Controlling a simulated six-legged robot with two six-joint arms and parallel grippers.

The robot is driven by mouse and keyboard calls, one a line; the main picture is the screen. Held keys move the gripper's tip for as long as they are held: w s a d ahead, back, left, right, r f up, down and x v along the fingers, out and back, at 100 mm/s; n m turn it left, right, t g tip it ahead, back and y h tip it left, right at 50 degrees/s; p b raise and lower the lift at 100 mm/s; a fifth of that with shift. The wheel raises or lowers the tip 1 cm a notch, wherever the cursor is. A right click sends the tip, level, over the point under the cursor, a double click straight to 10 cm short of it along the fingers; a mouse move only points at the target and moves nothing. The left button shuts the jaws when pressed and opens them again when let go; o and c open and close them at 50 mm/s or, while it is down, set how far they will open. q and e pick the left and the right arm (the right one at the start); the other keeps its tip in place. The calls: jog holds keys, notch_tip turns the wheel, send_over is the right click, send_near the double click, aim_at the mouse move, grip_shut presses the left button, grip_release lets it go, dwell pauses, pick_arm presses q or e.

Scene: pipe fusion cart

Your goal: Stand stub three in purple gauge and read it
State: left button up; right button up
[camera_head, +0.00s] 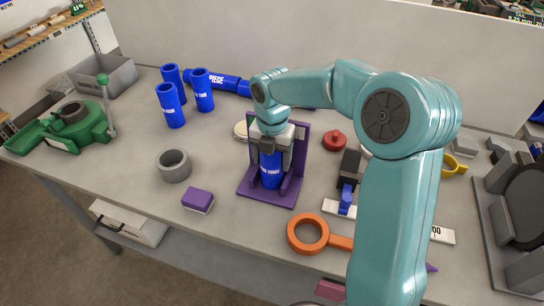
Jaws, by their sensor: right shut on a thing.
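A blue stub (269,172) with a white label stands upright at the purple gauge (295,192). The gauge has a flat base and an upright back plate, and the stub is over its base; whether its bottom end touches the base is hard to tell. My right gripper (271,148) comes down from above and is shut on the top of this stub. Several other blue stubs stand at the back left, among them a front one (170,106) and one to its right (203,91). My left gripper is not in view.
A blue pipe (231,84) lies behind the stubs. A grey ring (173,166), a purple block (198,200) and an orange ring tool (308,234) lie around the gauge. A green clamp machine (84,127) and grey bin (108,76) are left.

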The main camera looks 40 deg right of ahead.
jog(key=o, duration=1.2)
jog(key=shift+w+f, duration=0.2)
jog(key=shift+s, duration=0.1)
jog(key=shift+r, duration=0.1)
jog(key=shift+r, duration=0.3)
notch_tip(320, 180, up, 11)
jog(key=shift+r+p, duration=0.2)
jog(key=shift+p, duration=0.2)
jog(key=shift+r, duration=0.15)
